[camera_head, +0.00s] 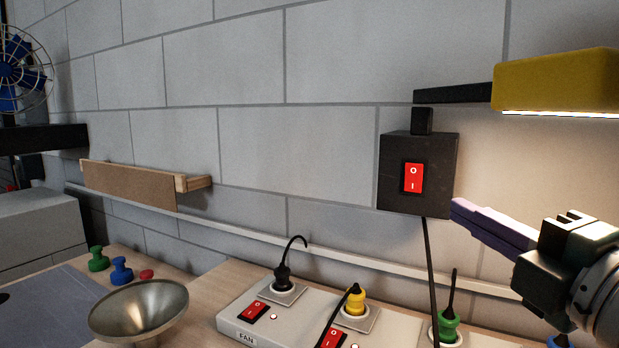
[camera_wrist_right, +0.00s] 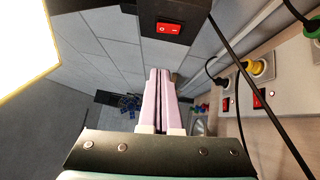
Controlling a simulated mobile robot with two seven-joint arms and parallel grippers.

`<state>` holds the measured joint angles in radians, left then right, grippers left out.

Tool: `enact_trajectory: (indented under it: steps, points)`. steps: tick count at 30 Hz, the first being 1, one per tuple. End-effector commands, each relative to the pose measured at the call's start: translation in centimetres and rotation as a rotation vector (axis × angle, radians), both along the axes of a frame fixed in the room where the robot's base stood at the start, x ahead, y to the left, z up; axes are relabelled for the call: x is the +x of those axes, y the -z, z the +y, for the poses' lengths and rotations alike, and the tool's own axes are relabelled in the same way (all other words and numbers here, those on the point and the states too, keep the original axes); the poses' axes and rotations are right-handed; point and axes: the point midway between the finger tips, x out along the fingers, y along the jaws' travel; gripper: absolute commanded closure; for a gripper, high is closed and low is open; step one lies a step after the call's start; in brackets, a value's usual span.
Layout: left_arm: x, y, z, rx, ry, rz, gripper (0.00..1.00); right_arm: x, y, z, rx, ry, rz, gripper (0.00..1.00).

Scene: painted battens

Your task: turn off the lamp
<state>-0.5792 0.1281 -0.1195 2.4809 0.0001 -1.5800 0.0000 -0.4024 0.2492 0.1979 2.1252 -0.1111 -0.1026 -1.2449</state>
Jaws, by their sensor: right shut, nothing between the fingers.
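The lamp has a yellow shade (camera_head: 560,82) at the upper right of the head view, and its underside glows. In the wrist view its lit face (camera_wrist_right: 22,35) is bright white at upper left. A black switch box (camera_head: 393,170) is on the wall below the lamp's arm, with a red rocker switch (camera_head: 413,178) marked O above and I below. The rocker also shows in the wrist view (camera_wrist_right: 168,28). My right gripper (camera_head: 462,210) is shut and empty, its purple fingers pointing left at the box's lower right edge. I cannot tell whether they touch it. My left gripper is out of view.
A grey power strip (camera_head: 285,318) labelled FAN has red switches and black, yellow and green plugs. A cable (camera_head: 430,260) hangs from the box. A metal bowl (camera_head: 140,310), coloured pegs (camera_head: 121,270), a wall ledge (camera_head: 130,186) and a blue fan (camera_head: 12,70) are at left.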

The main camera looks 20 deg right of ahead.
Motion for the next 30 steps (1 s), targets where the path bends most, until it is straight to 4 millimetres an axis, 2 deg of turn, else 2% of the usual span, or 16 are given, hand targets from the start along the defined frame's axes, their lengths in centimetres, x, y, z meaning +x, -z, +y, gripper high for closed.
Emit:
enact_trajectory:
  steps: [5,10,24,30]
  points:
    - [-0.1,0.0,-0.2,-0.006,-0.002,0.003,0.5,0.1,0.0,0.0,0.001,0.0,0.001,1.0]
    - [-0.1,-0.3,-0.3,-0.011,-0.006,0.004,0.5,1.3,-0.3,-0.1,0.002,0.001,-0.001,1.0]
    - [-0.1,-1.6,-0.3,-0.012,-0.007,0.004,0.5,10.4,-1.1,-0.8,0.002,0.002,0.0,1.0]
    - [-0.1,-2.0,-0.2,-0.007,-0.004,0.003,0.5,11.9,-1.3,-3.0,0.0,0.0,0.002,1.0]
